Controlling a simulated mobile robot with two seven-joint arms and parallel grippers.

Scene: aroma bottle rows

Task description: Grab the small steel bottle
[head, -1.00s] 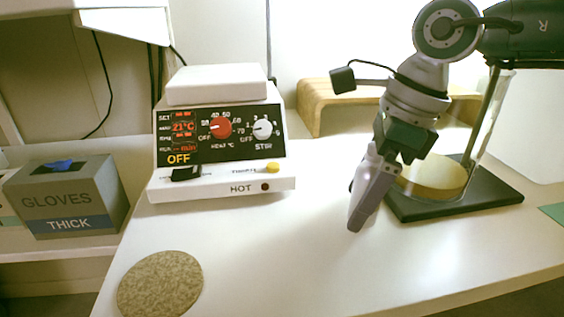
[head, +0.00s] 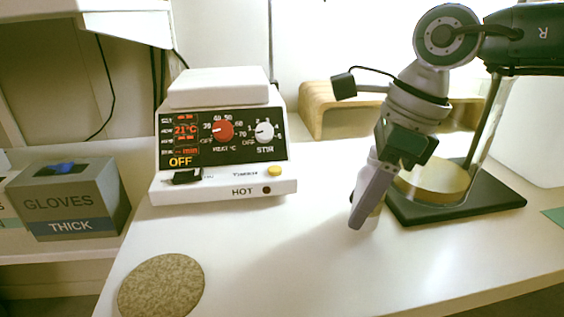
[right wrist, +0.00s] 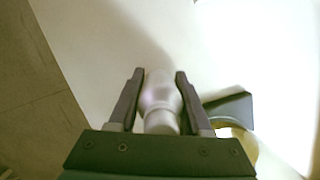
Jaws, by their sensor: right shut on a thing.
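The small steel bottle (right wrist: 160,98) is pale silver and stands out clearly in the right wrist view, lying between my two fingers. My right gripper (right wrist: 155,75) is shut on it. In the head view the right gripper (head: 362,210) points down at the table, and only a pale sliver of the bottle (head: 375,215) shows beside the fingertip. The fingers hide most of the bottle there. I cannot tell whether its bottom touches the table. My left gripper is not in view.
A black-based stand (head: 470,205) with a round tan disc (head: 437,181) is close to the right of the gripper. A hot plate (head: 225,140) stands left, a round speckled mat (head: 160,287) front left, a gloves box (head: 70,203) far left. The front middle of the table is clear.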

